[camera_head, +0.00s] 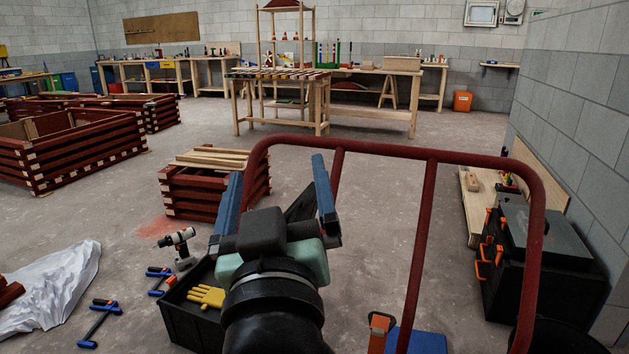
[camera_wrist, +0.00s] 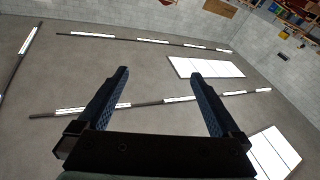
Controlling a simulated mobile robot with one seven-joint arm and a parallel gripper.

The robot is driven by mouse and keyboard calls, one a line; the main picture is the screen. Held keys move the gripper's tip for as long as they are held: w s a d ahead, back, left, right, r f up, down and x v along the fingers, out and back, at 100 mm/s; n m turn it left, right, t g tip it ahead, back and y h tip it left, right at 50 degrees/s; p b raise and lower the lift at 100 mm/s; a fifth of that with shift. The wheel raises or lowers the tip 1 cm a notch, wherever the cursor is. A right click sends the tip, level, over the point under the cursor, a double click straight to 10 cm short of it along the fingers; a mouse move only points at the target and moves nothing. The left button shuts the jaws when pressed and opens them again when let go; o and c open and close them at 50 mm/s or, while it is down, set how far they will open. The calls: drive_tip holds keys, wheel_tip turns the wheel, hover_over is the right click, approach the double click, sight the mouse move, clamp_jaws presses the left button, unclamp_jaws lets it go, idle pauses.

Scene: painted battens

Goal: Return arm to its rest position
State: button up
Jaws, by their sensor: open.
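My gripper (camera_head: 278,200) is raised in front of my body in the head view, with its two blue fingers spread apart and nothing between them. In the wrist view my gripper (camera_wrist: 161,95) also shows open and empty, its fingers pointing toward the ceiling with its light strips and bright panels. No object touches the fingers in either view. The lower links of my arm are mostly hidden behind the wrist.
A dark red rail frame (camera_head: 430,155) stands close around my arm. A stack of red battens (camera_head: 190,190) is ahead. A black crate (camera_head: 180,325) with a yellow glove (camera_head: 207,296) is below left. A black toolbox (camera_head: 535,250) stands right. Open floor lies beyond.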

drive_tip(key=s+d+r+m+t+h, duration=0.1)
drive_tip(key=s+d+r+m+t, duration=0.15)
drive_tip(key=s+r, duration=0.5)
drive_tip(key=s+d+r+m+t, duration=0.15)
drive_tip(key=s+r+t, duration=0.25)
drive_tip(key=r, duration=0.6)
wheel_tip(320, 180, up, 38)
drive_tip(key=p, duration=3.8)
drive_tip(key=shift+n, duration=0.3)
